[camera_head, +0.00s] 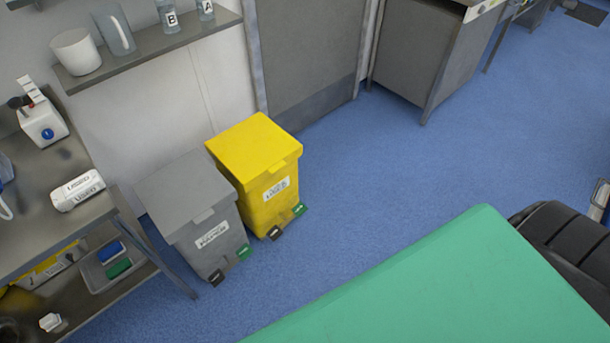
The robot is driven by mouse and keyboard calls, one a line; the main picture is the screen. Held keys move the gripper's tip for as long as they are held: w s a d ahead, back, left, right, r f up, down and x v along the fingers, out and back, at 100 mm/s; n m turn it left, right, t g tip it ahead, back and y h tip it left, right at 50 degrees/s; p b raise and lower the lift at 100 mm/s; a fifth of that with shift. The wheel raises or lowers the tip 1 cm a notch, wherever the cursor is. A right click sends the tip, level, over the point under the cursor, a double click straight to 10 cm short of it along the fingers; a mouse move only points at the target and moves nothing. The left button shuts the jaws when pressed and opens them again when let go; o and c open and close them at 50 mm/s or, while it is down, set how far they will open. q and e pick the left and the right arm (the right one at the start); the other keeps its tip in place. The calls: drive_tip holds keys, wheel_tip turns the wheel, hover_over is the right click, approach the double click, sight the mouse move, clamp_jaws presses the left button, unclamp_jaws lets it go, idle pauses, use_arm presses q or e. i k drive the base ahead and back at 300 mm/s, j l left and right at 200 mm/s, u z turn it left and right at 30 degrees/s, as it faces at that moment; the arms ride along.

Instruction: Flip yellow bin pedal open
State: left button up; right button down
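The yellow bin (262,165) stands on the blue floor against the wall, left of the picture's middle. Its flat lid is down and a white label is on its front. At its foot are two pedals, a dark one (274,233) on the left and a green one (299,210) on the right. Neither my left gripper nor my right gripper is in view.
A grey bin (200,220) with its lid down stands close on the left of the yellow bin. A metal shelf table (75,228) is at the left. A green-covered operating table (455,285) fills the lower right. Blue floor (370,165) is clear right of the bins.

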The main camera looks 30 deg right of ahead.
sight(300, 208)
drive_tip(key=z, duration=0.7)
